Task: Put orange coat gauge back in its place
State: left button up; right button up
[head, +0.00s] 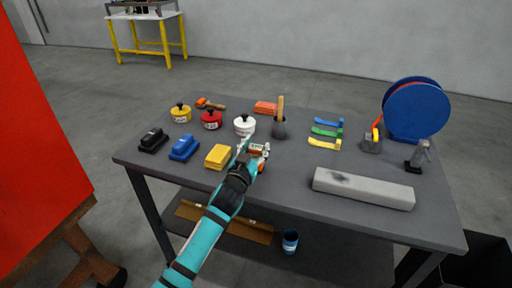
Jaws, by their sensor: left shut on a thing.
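My left gripper (252,153) reaches over the front middle of the grey table from the bottom of the head view. It is shut on the orange coat gauge (262,167), a small thing with an orange part showing to the right of the fingers. The gripper hides much of the gauge. I cannot tell whether the gauge touches the table. My right gripper is out of view.
On the table (290,185), a yellow sponge-like block (219,156) lies left of the gripper and a white lidded pot (244,126) behind it. A long grey block (363,189) lies to the right. A blue reel (414,108) stands at the back right.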

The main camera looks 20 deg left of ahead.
pick_arm(q)
jog(key=o, duration=1.3)
jog(key=s, duration=0.6)
jog(key=s+b, duration=0.1)
jog(key=s, duration=0.5)
jog(key=shift+a+r, duration=0.1)
jog(key=shift+a, duration=0.1)
